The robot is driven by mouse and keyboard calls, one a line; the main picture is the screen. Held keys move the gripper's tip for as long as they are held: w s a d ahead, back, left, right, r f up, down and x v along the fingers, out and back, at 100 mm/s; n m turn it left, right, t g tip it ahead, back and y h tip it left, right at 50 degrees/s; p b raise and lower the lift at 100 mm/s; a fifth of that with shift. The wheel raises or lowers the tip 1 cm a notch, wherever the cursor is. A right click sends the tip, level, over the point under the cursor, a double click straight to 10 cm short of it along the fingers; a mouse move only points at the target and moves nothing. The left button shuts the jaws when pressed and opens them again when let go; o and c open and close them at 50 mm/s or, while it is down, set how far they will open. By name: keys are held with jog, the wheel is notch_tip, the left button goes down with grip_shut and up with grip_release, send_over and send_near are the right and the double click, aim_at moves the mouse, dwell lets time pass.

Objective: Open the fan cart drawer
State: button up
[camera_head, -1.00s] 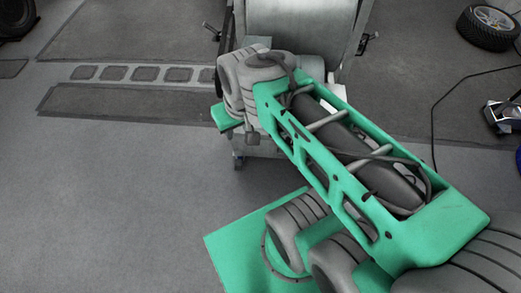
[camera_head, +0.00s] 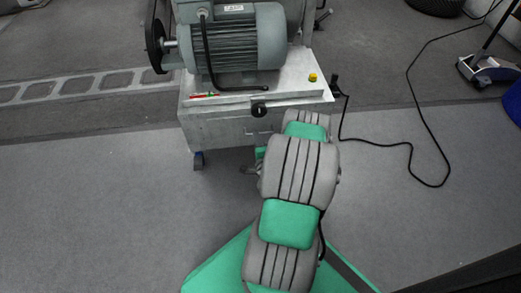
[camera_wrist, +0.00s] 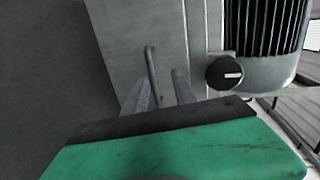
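The fan cart (camera_head: 205,118) stands ahead of me in the head view, a pale metal box on casters. Its drawer front (camera_head: 220,134) faces me and looks shut. In the wrist view, the drawer front (camera_wrist: 150,25) fills the upper middle, with a slim grey bar handle (camera_wrist: 152,72) on it. My gripper (camera_wrist: 162,92) is open, its two grey fingers apart close to the drawer front. The handle shows between the fingers, nearer the left one; I cannot tell whether they touch. In the head view my arm hides most of the gripper and handle.
A grey motor (camera_head: 238,40) sits on the cart top. A black knob (camera_head: 258,110) is on its front edge, above the drawer. A black cable (camera_head: 410,125) lies on the floor at right. The floor at left is clear.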

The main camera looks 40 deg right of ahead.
jog(key=shift+m+g+h, duration=0.3)
jog(key=shift+m+h, duration=0.2)
jog(key=shift+m, duration=0.1)
jog(key=w+d+f, duration=0.2)
jog(key=w+d, duration=0.1)
jog(key=w+d+f, duration=0.1)
jog(key=d, duration=0.1)
jog(key=shift+w+d+f+b, duration=0.1)
jog(key=shift+w+d+b, duration=0.1)
jog(key=shift+b, duration=0.2)
jog(key=shift+c, duration=0.3)
grip_shut()
dwell(0.4)
